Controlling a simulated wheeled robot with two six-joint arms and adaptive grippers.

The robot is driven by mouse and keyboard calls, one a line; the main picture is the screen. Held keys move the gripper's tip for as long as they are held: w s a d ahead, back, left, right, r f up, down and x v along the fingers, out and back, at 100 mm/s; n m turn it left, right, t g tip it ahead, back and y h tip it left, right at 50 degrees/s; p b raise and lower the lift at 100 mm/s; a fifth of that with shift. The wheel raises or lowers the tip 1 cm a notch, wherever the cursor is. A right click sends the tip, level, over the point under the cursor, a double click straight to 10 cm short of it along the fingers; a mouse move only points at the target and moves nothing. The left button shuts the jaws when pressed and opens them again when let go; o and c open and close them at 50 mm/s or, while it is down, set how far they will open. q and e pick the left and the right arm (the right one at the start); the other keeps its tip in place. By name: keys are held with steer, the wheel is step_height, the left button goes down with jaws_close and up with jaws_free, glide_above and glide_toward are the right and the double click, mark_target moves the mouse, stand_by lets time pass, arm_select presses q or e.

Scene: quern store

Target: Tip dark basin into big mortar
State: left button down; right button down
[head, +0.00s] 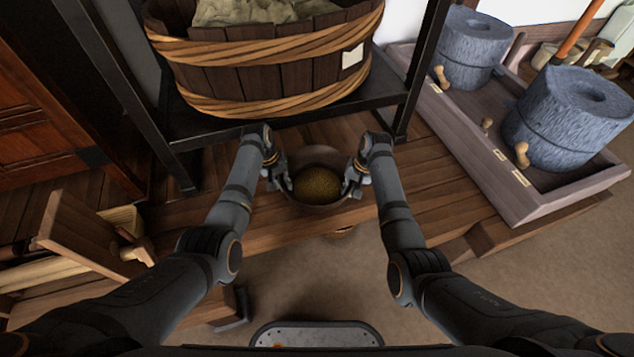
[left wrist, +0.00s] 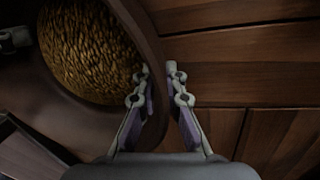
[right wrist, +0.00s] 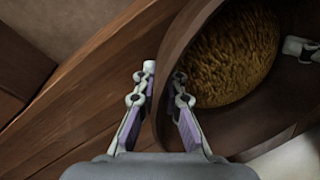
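The dark basin (head: 318,156) is a round brown bowl holding golden-brown grain, in the middle of the head view over the wooden bench. It looks about level. My left gripper (head: 279,181) straddles its left rim, one finger inside and one outside, and looks shut on the rim in the left wrist view (left wrist: 158,75). My right gripper (head: 354,181) grips the right rim in the same way, as the right wrist view (right wrist: 164,78) shows. I cannot tell whether the basin touches the bench. I cannot make out a big mortar for certain.
A large rope-bound wooden tub (head: 270,75) stands on a dark metal-framed shelf (head: 230,132) just behind. Grey millstones (head: 570,118) sit in a wooden trough (head: 520,206) at right. The bench (head: 425,180) is bare right of the basin. A small rounded thing (head: 342,232) shows partly below the bench edge.

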arm_select(q)
steer(key=shift+r, duration=0.1)
arm_select(e)
steer(key=shift+d, duration=0.1)
stand_by(0.4)
